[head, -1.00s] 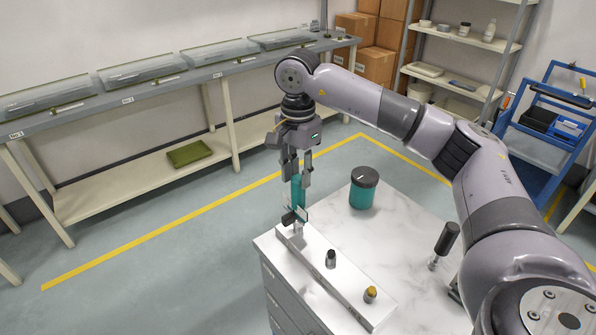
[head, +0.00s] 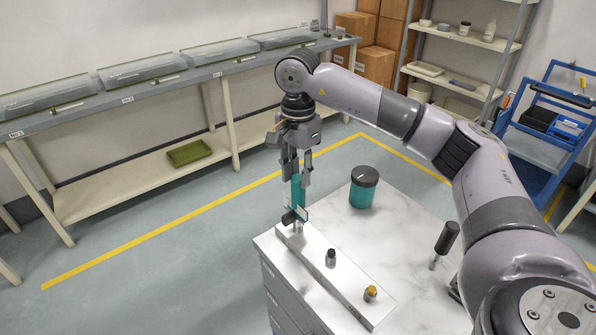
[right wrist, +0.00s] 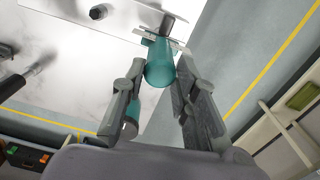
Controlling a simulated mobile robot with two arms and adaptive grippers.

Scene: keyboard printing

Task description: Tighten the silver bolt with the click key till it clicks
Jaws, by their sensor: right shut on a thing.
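My right gripper (head: 298,178) is shut on the teal handle of the click key (head: 297,196). The key stands about upright, its dark and pale cross parts low over the far left end of a white bar (head: 345,296). In the right wrist view the teal handle (right wrist: 160,68) shows between the two fingers (right wrist: 157,110). The silver bolt cannot be made out clearly; the key's lower end covers that end of the bar. A dark-topped bolt (head: 331,259) and a yellow-topped bolt (head: 370,294) stand further along the bar. My left gripper is not in view.
The bar lies along the left edge of a marble-topped cabinet (head: 400,250). A teal jar with a dark lid (head: 363,190) stands behind. A black-handled tool (head: 447,238) stands on the right, near my arm. The middle of the top is clear.

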